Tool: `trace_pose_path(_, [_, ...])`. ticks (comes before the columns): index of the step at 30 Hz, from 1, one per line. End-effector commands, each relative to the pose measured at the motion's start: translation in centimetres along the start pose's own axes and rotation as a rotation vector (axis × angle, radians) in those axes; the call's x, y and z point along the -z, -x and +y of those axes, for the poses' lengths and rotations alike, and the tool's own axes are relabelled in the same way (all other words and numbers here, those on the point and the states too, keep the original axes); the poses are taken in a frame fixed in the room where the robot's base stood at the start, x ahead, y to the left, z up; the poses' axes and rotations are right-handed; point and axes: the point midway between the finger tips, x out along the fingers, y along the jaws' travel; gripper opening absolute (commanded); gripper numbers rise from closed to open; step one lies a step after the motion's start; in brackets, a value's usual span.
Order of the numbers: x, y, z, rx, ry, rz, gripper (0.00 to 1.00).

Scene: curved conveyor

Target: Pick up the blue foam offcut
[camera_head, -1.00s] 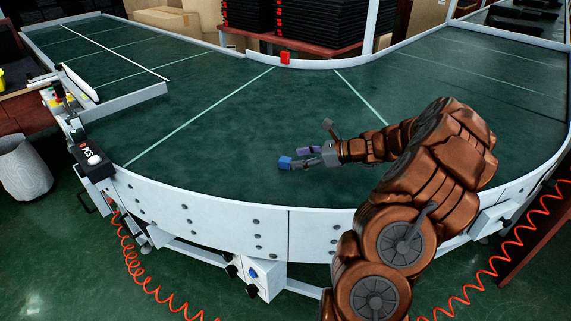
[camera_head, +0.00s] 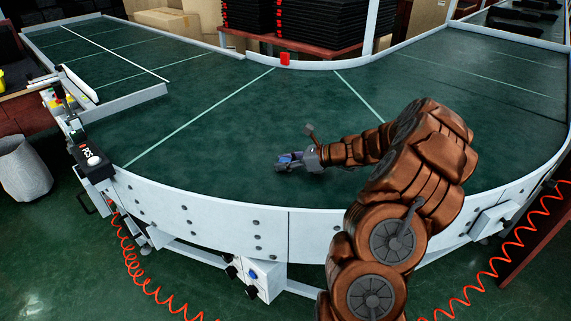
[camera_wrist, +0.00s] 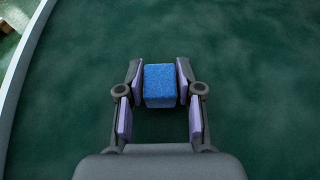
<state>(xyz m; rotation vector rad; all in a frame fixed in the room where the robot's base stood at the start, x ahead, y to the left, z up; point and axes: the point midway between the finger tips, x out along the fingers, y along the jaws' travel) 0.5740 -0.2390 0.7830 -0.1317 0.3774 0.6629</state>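The blue foam offcut (camera_wrist: 160,84) is a small block lying on the green conveyor belt (camera_head: 220,130). In the wrist view it sits between the fingertips of my gripper (camera_wrist: 160,83). The fingers are open around it, with a narrow dark gap visible on each side. In the head view my gripper (camera_head: 282,163) is low over the belt, and its fingers hide most of the offcut.
The conveyor's white side wall (camera_head: 225,215) curves along the near side, and it shows at left in the wrist view (camera_wrist: 22,75). A red block (camera_head: 285,58) sits on the far rim. The belt around my gripper is clear.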

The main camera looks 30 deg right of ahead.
Motion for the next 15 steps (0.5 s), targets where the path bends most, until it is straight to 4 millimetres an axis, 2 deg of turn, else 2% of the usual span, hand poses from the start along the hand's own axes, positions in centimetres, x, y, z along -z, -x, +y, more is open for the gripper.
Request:
trace_pose_path(1, [0.01,0.01,0.00,0.000,0.000,0.000,0.27])
trace_pose_path(4, [0.01,0.02,-0.01,0.000,0.000,0.000,0.17])
trace_pose_path(15, [-0.36,0.19,-0.03,0.001,0.001,0.000,0.16])
